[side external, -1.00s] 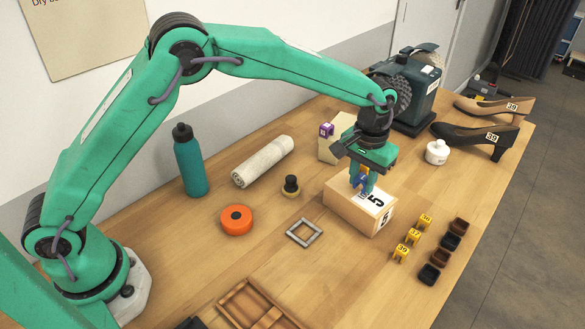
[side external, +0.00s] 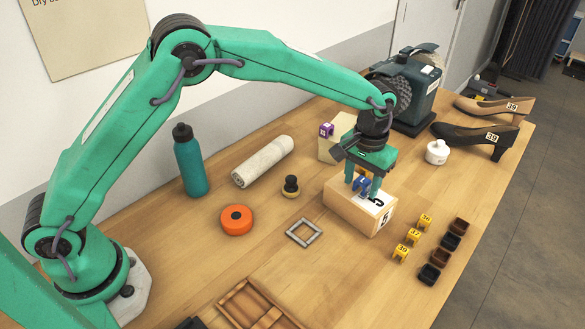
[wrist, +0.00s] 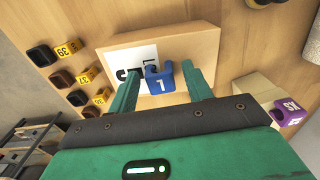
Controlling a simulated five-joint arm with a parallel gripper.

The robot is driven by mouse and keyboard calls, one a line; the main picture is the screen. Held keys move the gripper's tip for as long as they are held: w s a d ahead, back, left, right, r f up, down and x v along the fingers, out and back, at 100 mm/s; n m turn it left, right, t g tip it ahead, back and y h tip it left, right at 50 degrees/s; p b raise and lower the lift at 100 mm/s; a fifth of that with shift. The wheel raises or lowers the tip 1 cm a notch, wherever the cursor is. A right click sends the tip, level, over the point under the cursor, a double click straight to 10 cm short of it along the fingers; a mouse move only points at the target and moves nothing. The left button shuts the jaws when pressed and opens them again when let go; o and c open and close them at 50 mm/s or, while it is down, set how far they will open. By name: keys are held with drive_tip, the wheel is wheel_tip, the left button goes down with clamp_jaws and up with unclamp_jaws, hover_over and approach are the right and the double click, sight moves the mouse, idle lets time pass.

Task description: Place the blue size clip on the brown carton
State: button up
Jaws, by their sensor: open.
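The blue size clip (side external: 361,184), marked 1 in the wrist view (wrist: 160,80), stands on top of the brown carton (side external: 350,208). It is over the carton's white label with a black 5. The carton also shows in the wrist view (wrist: 200,42). My gripper (side external: 363,186) is open just above the carton top, with one finger on each side of the clip. In the wrist view, gaps show between the clip and both fingers (wrist: 161,90). The fingers partly cover the clip in the side view.
Behind stands a pale box (side external: 335,149) with a purple clip (side external: 326,130). Several yellow clips (side external: 414,236) and small dark holders (side external: 450,241) lie to the right.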

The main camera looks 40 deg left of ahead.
sight(362, 181)
wheel_tip(362, 181, up, 12)
idle(0.7)
drive_tip(key=shift+r, duration=0.1)
idle(0.3)
drive_tip(key=s+a+r+t, duration=0.3)
drive_tip(key=s+a+r, duration=0.7)
drive_tip(key=s+a, duration=0.4)
drive_tip(key=s+a+f+t, duration=0.1)
drive_tip(key=s+a+f, duration=0.1)
drive_tip(key=s+a, duration=0.2)
drive_tip(key=s+a+f+t, duration=0.1)
drive_tip(key=s+a+f, duration=0.2)
drive_tip(key=s, duration=0.8)
drive_tip(key=shift+a+t, duration=0.3)
drive_tip(key=shift+a, duration=0.7)
